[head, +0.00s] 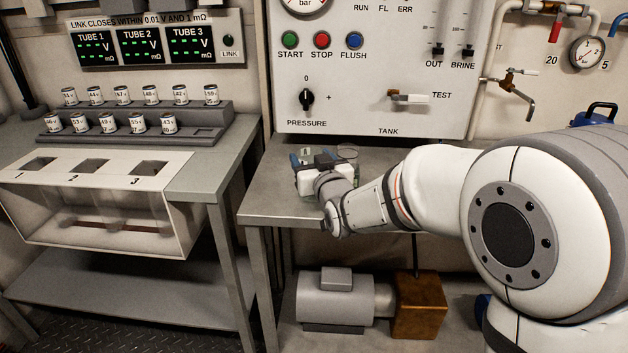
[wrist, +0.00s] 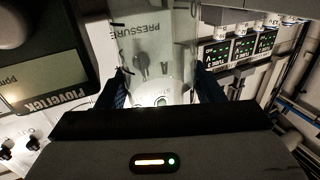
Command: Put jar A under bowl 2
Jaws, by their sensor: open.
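My gripper (head: 316,162) is low over the middle bench, its blue fingers on either side of a clear space. In the wrist view the fingers (wrist: 162,84) are apart. A clear, glass-like vessel (wrist: 160,45) shows between and beyond them; I cannot tell whether they touch it. In the head view a clear round rim (head: 347,152) shows just right of the gripper, mostly hidden by my arm. Openings marked 1, 2 and 3 sit in a white top over a clear-fronted trough (head: 95,215); no bowl shows distinctly at opening 2 (head: 88,168).
The middle bench (head: 265,200) is bare left of my gripper. A control panel (head: 370,70) stands behind it. Several labelled cans stand on a stepped rack (head: 200,120) on the left bench. A grey motor (head: 338,297) and brown box (head: 420,305) sit below.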

